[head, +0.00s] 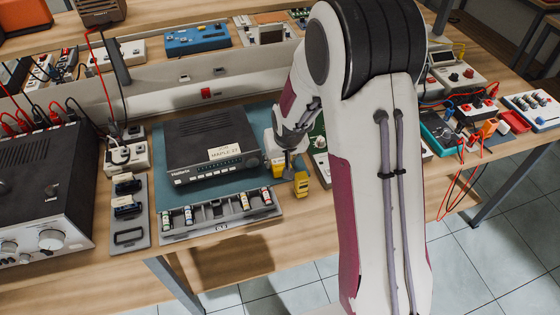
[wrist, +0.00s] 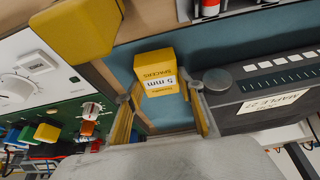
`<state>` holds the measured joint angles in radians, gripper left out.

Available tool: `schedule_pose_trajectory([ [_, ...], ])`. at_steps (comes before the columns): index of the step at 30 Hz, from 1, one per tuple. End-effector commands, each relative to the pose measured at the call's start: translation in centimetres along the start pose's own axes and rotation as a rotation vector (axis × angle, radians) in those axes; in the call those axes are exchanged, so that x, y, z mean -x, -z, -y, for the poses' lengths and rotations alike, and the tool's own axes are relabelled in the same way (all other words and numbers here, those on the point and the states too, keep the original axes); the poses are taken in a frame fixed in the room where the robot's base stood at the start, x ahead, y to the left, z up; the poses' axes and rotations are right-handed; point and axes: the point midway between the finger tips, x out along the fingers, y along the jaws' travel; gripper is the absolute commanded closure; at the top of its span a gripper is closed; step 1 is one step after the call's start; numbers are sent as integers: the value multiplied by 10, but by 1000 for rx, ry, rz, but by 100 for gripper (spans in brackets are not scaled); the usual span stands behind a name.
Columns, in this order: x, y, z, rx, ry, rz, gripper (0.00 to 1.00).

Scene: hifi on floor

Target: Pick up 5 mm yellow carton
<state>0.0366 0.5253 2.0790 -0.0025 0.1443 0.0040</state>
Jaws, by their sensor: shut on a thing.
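The yellow carton marked "5 mm SPACERS" (wrist: 160,75) is in the middle of the wrist view, over the blue mat (wrist: 222,52). My gripper (wrist: 161,100) is shut on it, with one finger on either side and its labelled faces showing between them. A second, larger-looking yellow block (wrist: 75,30) is at the upper left of the wrist view, close to the fingers. In the head view, my gripper (head: 289,170) points down at the right of the mat, beside a yellow block (head: 301,184). I cannot tell which of the two yellow pieces this is.
The black hi-fi unit (head: 208,152) stands close beside my gripper, to its left in the head view. A grey parts tray (head: 222,214) lies in front of it. A green control board (wrist: 62,110) with knobs is on the other side.

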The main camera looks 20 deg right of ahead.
Motion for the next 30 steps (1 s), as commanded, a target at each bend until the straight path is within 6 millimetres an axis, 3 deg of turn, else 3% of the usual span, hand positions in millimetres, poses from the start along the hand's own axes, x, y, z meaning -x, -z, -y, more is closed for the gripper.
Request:
schedule_pose_trajectory([
  [8, 11, 5, 0, 0, 0, -1, 84],
  [24, 74, 31, 0, 0, 0, -3, 84],
  [30, 89, 37, 0, 0, 0, -1, 84],
])
